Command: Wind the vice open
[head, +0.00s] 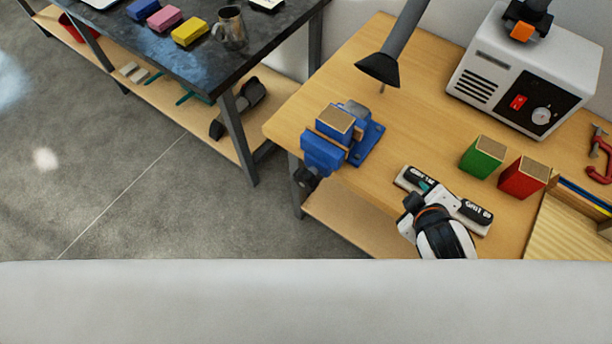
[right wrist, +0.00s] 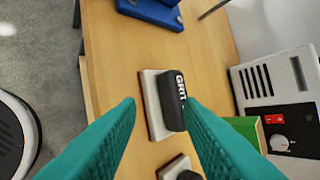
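The blue vice (head: 323,153) is mounted at the left edge of the wooden bench, with its dark handle end (head: 306,179) hanging over the edge. A blue block with a tan top (head: 336,121) sits at its jaws; I cannot tell whether it is clamped. Part of the vice's blue base (right wrist: 153,11) shows at the top of the right wrist view. My right gripper (right wrist: 158,102) is open and empty, its teal fingers spread above a GRIT block. In the head view it is low right of the vice, apart from it. My left gripper is not in view.
Two black GRIT blocks on pale bases (head: 420,180) (head: 474,212) lie under my right arm. A lamp (head: 380,68) hangs behind the vice.

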